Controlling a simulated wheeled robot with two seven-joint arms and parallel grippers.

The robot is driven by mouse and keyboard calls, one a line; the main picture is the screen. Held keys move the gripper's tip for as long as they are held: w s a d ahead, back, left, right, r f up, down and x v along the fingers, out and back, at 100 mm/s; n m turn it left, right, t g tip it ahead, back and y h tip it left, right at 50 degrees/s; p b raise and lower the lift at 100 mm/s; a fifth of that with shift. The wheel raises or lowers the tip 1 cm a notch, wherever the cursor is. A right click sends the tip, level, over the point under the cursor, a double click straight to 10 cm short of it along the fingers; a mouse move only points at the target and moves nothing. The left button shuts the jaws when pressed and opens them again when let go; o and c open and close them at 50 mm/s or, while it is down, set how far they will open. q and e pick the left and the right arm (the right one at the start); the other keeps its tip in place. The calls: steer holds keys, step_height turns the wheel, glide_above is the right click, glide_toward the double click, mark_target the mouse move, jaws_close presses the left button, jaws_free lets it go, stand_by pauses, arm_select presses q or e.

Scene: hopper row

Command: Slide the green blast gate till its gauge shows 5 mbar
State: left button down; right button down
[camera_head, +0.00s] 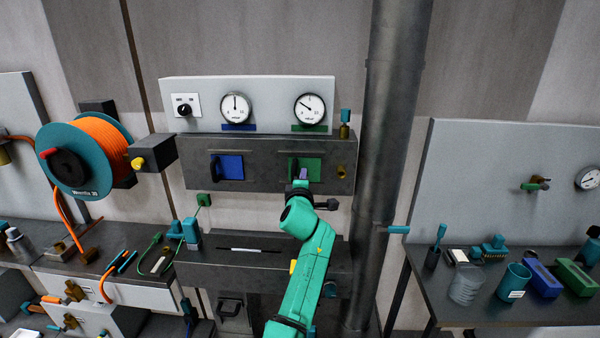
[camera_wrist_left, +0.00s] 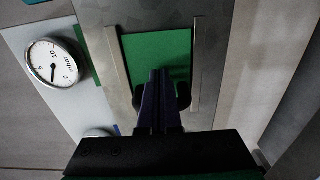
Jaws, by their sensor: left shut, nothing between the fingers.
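The green blast gate (camera_head: 313,164) sits in the dark panel below its gauge (camera_head: 310,108), right of a blue gate (camera_head: 231,166). In the left wrist view the green plate (camera_wrist_left: 158,48) lies between two metal rails. My left gripper (camera_head: 302,184) is in front of the green gate; in the wrist view its fingers (camera_wrist_left: 161,82) are shut and empty. Dark ends of the gate's handle (camera_wrist_left: 183,96) show on both sides of the fingers; I cannot tell whether they touch. The green gate's gauge (camera_wrist_left: 54,63) has its needle between 0 and 5. My right gripper is not in view.
The blue gate's gauge (camera_head: 236,107) is beside the green one. A thick grey pipe (camera_head: 395,140) stands right of the panel. An orange hose reel (camera_head: 85,155) is at left. A table (camera_head: 475,310) with cups and boxes is at right.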

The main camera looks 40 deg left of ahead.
arm_select(q)
steer(key=shift+s+a+p, duration=0.75)
steer(key=shift+s+a, duration=0.35)
steer(key=shift+a, duration=0.3)
stand_by(2.0)
steer(key=shift+w+d+f+b, duration=0.15)
steer(key=shift+w+d+b, duration=0.1)
steer(key=shift+b, duration=0.3)
steer(key=shift+w+d, duration=0.2)
steer(key=shift+d, duration=0.3)
steer(key=p+v, duration=0.1)
steer(key=v, duration=0.7)
steer(key=shift+p, duration=0.35)
